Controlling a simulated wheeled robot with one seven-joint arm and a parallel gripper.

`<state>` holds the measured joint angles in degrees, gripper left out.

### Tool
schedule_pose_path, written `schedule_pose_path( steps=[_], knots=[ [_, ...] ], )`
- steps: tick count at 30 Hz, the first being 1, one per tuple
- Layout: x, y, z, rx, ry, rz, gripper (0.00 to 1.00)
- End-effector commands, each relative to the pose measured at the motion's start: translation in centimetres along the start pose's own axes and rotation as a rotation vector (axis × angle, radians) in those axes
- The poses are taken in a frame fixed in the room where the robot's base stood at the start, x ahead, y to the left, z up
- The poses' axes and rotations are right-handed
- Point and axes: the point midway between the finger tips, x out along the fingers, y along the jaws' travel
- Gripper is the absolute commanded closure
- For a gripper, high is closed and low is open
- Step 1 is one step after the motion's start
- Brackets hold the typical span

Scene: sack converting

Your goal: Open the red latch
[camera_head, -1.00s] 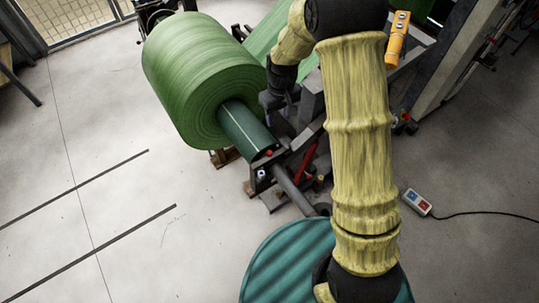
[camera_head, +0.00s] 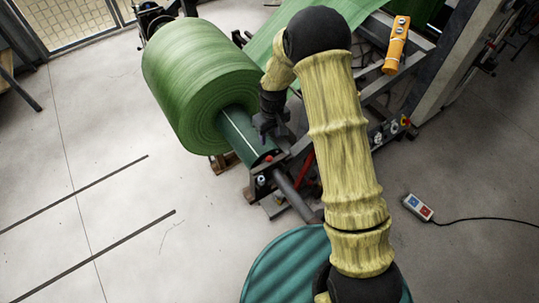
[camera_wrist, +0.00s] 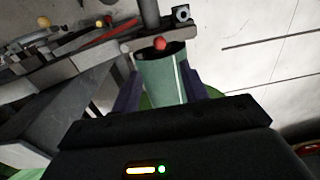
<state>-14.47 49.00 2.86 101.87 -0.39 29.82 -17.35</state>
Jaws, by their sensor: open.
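A small red ball knob (camera_head: 268,158), which appears to belong to the red latch, sits at the near end of the dark green core (camera_head: 240,135) of the green roll. In the wrist view the red knob (camera_wrist: 159,43) is ahead of the fingers, above the end of the green core (camera_wrist: 163,80). My gripper (camera_head: 268,131) is open and empty, above the core and short of the knob. In the wrist view the two fingers of my gripper (camera_wrist: 161,90) appear on either side of the core. The latch's body below the knob is hard to make out.
A big green roll (camera_head: 195,75) lies left of my gripper. A red lever (camera_head: 304,168) and a dark shaft (camera_head: 292,195) are close by on the frame. An orange control box (camera_head: 397,45) hangs at upper right. A grey pendant (camera_head: 418,206) lies on open floor.

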Motion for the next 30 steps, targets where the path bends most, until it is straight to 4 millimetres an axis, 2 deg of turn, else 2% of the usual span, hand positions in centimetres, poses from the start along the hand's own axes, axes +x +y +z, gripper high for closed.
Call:
schedule_pose_path(
  steps=[3,18,23,30],
  knots=[
    [2.3,0.0,0.1,0.000,-0.003,-0.001,0.56],
    [10.7,0.0,0.0,0.000,-0.002,-0.001,0.56],
    [11.8,0.0,0.0,0.000,0.001,0.000,0.56],
    [11.9,0.0,0.0,0.000,0.001,0.000,0.56]
  ],
)
